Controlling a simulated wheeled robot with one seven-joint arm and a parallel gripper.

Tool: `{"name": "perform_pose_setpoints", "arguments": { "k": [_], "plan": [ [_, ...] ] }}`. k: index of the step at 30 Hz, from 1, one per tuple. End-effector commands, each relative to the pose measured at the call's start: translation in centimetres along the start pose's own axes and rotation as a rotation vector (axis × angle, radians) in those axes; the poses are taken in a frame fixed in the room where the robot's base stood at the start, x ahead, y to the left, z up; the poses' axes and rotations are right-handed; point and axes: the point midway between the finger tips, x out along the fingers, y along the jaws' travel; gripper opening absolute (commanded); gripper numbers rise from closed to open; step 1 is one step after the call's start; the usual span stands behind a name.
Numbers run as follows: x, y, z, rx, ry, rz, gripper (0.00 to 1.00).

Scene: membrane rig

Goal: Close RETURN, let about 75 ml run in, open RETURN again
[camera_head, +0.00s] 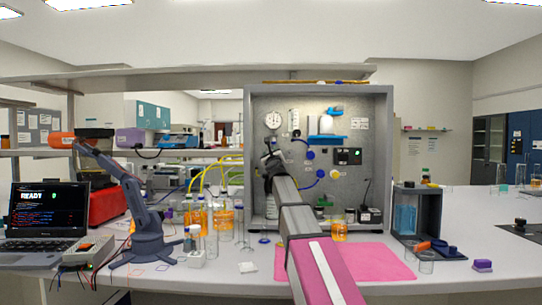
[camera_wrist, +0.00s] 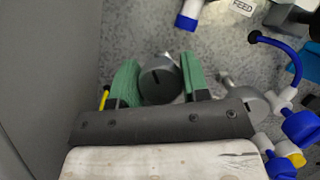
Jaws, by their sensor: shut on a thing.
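The steel rig panel (camera_head: 355,110) stands at the back of the bench, and my arm reaches up to its left part. My gripper (camera_head: 269,152) is at the panel face there. In the wrist view its two green finger pads (camera_wrist: 161,92) sit on either side of a dark grey round knob (camera_wrist: 158,76) with a slot, and they are shut on it. No RETURN label is readable; a FEED label (camera_wrist: 242,6) shows at the top. A beaker with orange liquid (camera_head: 340,232) stands on the bench below the panel; its level cannot be read.
Blue fittings (camera_wrist: 301,127) and a blue tube (camera_wrist: 278,44) lie right of my gripper. A gauge (camera_head: 272,120) and a small display (camera_head: 348,156) are on the panel. A pink mat (camera_head: 375,262) lies in front. Orange bottles (camera_head: 223,218) stand left.

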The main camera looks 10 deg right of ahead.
Motion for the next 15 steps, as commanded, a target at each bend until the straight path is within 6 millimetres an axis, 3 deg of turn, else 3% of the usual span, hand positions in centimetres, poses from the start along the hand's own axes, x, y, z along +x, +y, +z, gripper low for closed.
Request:
{"name": "perform_pose_setpoints", "arguments": {
  "k": [15],
  "plan": [
    [0.0, 0.12, -0.03, -0.456, 0.0, 0.19, 0.18]
  ]
}}
